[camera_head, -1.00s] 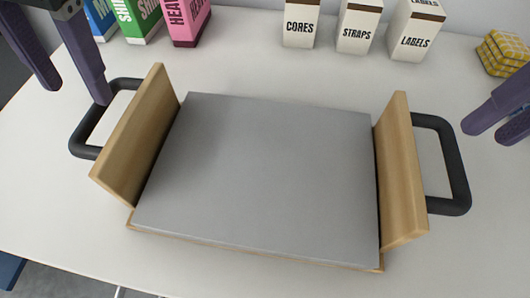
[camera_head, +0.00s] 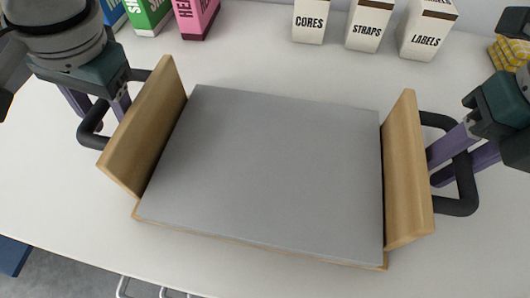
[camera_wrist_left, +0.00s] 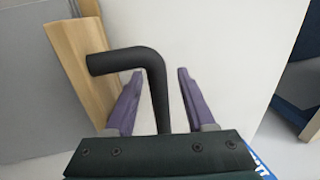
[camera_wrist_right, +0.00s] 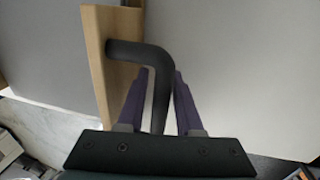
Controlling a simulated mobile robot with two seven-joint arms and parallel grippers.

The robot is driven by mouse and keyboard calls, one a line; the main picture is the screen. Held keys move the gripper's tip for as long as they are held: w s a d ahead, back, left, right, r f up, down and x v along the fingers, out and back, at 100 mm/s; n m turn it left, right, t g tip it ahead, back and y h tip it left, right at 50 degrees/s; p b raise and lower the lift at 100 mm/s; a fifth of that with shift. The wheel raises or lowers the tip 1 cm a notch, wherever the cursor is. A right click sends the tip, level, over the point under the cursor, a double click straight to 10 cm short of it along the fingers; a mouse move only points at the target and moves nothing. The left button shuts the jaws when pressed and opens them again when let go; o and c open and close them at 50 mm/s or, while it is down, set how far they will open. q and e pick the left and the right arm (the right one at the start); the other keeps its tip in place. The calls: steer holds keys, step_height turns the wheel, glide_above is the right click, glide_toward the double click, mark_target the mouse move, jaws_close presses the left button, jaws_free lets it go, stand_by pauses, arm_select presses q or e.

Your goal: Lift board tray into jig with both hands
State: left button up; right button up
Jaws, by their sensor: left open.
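The board tray (camera_head: 270,170) lies flat on the white table, with a grey top, upright wooden end walls and a black handle at each end. My left gripper (camera_head: 103,112) is at the left handle (camera_head: 92,130). In the left wrist view its open fingers (camera_wrist_left: 160,75) stand either side of the handle bar (camera_wrist_left: 157,85), with a gap on the right. My right gripper (camera_head: 455,165) is at the right handle (camera_head: 466,185). In the right wrist view its fingers (camera_wrist_right: 163,72) sit close against both sides of the bar. I cannot make out a separate jig.
Green (camera_head: 147,12) and pink (camera_head: 197,17) boxes stand at the back left. White boxes marked CORES (camera_head: 309,20), STRAPS (camera_head: 366,28) and LABELS (camera_head: 427,30) stand along the back. A yellow patterned block (camera_head: 507,52) is at the far right. The table in front of the tray is clear.

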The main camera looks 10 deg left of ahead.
arm_select(q)
steer(key=c, duration=0.6)
arm_select(e)
jaws_close()
arm_select(q)
jaws_close()
steer(key=shift+r, duration=0.1)
arm_select(e)
steer(key=shift+r, duration=0.15)
stand_by(0.4)
